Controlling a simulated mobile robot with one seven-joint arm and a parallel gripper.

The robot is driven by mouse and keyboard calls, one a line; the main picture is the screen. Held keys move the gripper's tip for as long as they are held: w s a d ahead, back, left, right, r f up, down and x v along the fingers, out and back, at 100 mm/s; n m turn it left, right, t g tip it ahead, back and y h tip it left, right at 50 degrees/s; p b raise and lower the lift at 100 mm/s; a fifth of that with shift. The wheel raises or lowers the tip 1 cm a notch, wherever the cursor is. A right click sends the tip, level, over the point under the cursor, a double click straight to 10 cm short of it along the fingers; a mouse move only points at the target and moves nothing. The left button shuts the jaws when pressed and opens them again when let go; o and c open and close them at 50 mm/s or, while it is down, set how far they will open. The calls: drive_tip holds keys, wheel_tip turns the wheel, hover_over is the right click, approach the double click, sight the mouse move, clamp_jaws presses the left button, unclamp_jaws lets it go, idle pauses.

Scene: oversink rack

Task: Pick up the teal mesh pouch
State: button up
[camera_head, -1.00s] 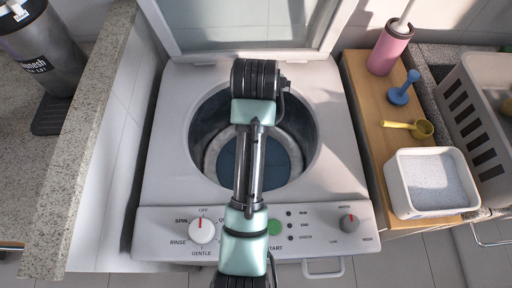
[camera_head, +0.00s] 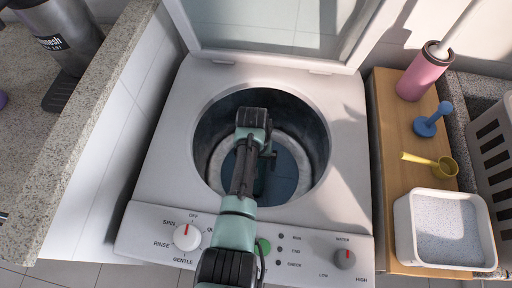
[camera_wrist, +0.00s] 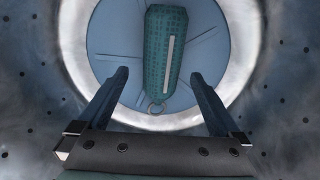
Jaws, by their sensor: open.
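The teal mesh pouch (camera_wrist: 165,55) lies on the round blue floor of the washer drum (camera_wrist: 107,38) in the wrist view. It is long, with a pale strip along it and a ring at its near end. My gripper (camera_wrist: 158,80) is open, one finger on each side of the pouch's near end, and apart from it. In the head view my arm reaches down into the open drum (camera_head: 212,125) and hides the pouch and the fingertips.
The washer's lid (camera_head: 270,30) stands open behind the drum. A wooden board (camera_head: 395,140) on the right holds a pink bottle (camera_head: 425,72), a blue plunger-like tool (camera_head: 430,122), a yellow scoop (camera_head: 443,165) and a white tub (camera_head: 402,232). A stone counter (camera_head: 85,135) is at left.

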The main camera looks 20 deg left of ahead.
drive_tip(key=f+b, duration=0.1)
drive_tip(key=f, duration=0.4)
drive_tip(key=shift+s+f+b, duration=0.2)
drive_tip(key=shift+b, duration=0.15)
drive_tip(key=c, duration=1.5)
